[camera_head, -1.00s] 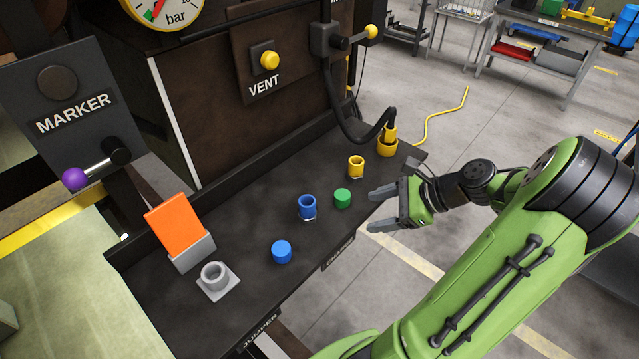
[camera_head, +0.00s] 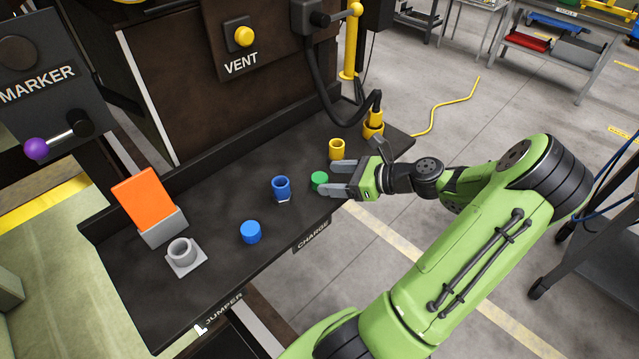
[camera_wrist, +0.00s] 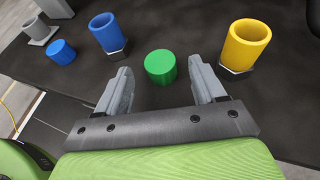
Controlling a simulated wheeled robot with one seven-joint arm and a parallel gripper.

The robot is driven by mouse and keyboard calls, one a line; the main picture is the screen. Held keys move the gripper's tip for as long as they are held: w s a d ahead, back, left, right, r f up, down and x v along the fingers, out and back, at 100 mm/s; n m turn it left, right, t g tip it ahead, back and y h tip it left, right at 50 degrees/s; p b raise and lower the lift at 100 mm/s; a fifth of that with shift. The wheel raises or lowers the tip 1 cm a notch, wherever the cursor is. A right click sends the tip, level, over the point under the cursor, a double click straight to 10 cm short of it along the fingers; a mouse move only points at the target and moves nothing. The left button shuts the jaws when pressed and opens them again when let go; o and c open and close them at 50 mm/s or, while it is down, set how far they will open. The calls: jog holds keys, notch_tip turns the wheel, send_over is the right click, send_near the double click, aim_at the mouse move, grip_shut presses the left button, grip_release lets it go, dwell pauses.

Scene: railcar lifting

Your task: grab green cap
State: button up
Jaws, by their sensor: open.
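The green cap (camera_head: 319,181) is a short cylinder standing on the dark bench top. It also shows in the wrist view (camera_wrist: 160,66), centred ahead of my jaws. My gripper (camera_head: 338,180) is open, with its fingers pointing left toward the cap. In the wrist view my gripper (camera_wrist: 160,88) has one finger on each side, and the cap lies at or just past the gap between the fingertips. I cannot tell whether either finger touches it. Nothing is held.
A blue socket (camera_head: 281,188) stands left of the cap and a yellow socket (camera_head: 337,149) behind it. A blue cap (camera_head: 251,232), a grey socket (camera_head: 182,252) and an orange plate (camera_head: 150,202) are farther left. A yellow plug with a black hose (camera_head: 373,122) stands at the back right.

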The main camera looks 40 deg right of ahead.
aim_at(321, 178)
jog(key=x, duration=0.4)
jog(key=shift+w+a+f+b, duration=0.1)
jog(key=shift+w+f+b, duration=0.1)
jog(key=shift+b, duration=0.2)
jog(key=shift+s+r, duration=0.1)
jog(key=shift+c, duration=0.6)
jog(key=c, duration=0.9)
jog(key=shift+r, duration=0.1)
